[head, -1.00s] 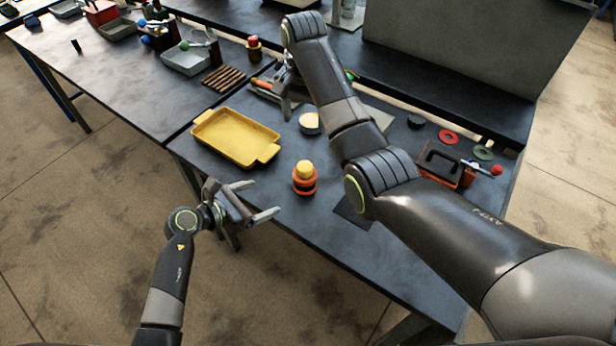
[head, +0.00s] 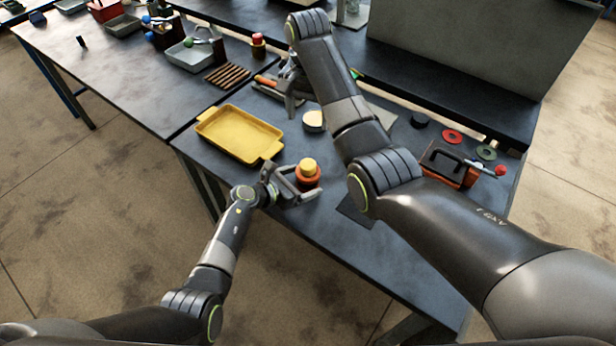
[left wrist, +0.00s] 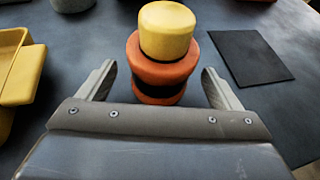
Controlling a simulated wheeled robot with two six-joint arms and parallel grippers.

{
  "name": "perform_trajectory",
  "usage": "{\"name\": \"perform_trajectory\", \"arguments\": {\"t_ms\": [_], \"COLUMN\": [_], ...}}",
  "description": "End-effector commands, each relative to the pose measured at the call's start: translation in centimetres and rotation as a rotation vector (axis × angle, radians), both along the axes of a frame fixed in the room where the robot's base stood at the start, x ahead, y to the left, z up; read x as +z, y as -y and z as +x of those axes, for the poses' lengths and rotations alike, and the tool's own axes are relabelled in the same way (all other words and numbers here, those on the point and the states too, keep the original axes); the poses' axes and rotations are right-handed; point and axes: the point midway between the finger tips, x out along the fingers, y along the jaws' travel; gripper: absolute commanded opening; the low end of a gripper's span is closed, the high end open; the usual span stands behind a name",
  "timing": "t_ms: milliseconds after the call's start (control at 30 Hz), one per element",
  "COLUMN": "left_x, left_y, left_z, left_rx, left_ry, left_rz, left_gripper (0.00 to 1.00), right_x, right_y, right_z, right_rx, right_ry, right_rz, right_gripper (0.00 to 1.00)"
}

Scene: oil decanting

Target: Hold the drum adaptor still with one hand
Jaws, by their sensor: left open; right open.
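The drum adaptor (head: 307,177) stands upright on the dark bench; it is a stack of orange rings with a yellow cap. It also shows in the left wrist view (left wrist: 160,70), dark between the two orange rings. My left gripper (head: 301,186) is open at the adaptor, low by the bench top. In the left wrist view its fingers stand on either side of the adaptor's lower part, with a visible gap on each side. My right gripper (head: 280,97) is open farther back on the bench, partly hidden by its own arm.
A yellow tray (head: 240,134) lies left of the adaptor. A pale-topped round container (head: 313,121) stands behind it. A dark flat mat (left wrist: 250,57) lies to the right. My right arm crosses above the bench.

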Motion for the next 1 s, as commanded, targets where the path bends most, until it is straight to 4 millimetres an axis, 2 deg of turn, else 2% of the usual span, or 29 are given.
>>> {"name": "perform_trajectory", "arguments": {"t_ms": [300, 733, 1000], "left_x": [-0.8, -1.0, -1.0], "left_y": [1.6, 1.9, 1.8], "left_z": [1.3, 1.6, 1.6], "left_rx": [-0.001, 0.000, 0.000], "left_ry": [0.000, 0.000, 0.000], "left_rz": [-0.002, 0.000, 0.000], "left_gripper": [0.86, 0.86, 0.51], "right_x": [0.0, 0.0, 0.0], "right_y": [0.0, 0.0, 0.0], "right_z": [0.0, 0.0, 0.0], "right_rx": [0.000, 0.000, 0.000], "right_ry": [0.000, 0.000, 0.000], "right_rz": [0.000, 0.000, 0.000], "right_gripper": [0.64, 0.64, 0.64]}}
